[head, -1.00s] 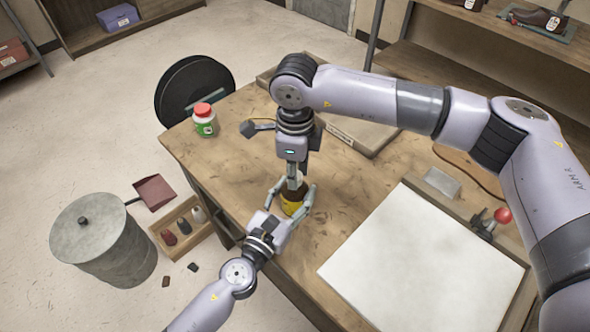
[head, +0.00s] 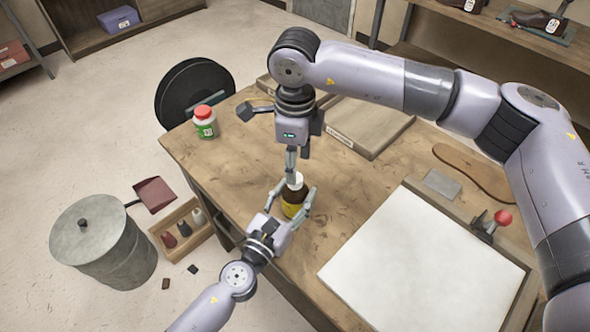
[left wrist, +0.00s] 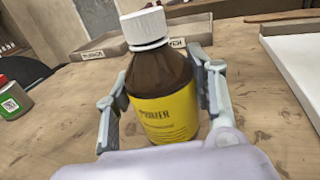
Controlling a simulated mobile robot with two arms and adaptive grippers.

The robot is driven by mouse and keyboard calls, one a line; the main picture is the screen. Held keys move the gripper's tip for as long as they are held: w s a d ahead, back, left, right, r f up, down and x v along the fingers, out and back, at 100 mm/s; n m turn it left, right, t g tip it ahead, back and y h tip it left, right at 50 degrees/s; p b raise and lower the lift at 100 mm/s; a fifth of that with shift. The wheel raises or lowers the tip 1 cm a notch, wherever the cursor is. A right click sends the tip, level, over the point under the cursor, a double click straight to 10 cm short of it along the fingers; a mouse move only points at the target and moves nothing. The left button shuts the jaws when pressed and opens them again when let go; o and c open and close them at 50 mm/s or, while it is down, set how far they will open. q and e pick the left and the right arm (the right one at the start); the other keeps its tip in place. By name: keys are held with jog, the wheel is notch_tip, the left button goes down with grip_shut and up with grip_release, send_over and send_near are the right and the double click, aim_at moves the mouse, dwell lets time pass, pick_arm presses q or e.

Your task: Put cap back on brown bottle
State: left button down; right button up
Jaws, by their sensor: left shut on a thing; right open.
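The brown bottle (head: 292,206) with a yellow label stands upright on the wooden table; it also shows in the left wrist view (left wrist: 163,95). My left gripper (head: 288,204) is shut around its body, with a finger on each side in the left wrist view (left wrist: 160,92). The white cap (head: 296,181) sits on the bottle's neck, and looks level in the left wrist view (left wrist: 146,28). My right gripper (head: 291,164) is open, pointing down just above the cap. Its fingers are out of the left wrist view.
A green and white jar with a red lid (head: 204,122) stands at the table's left corner. A white board (head: 425,265) fills the right front. A wooden tray (head: 365,140) lies behind the right gripper. A red-knobbed device (head: 490,225) stands at the right.

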notch_tip(320, 180, up, 8)
jog(key=shift+f, duration=0.2)
pick_arm(q)
jog(key=c, duration=0.6)
grip_release()
jog(key=v, duration=1.2)
jog(key=shift+f, duration=0.1)
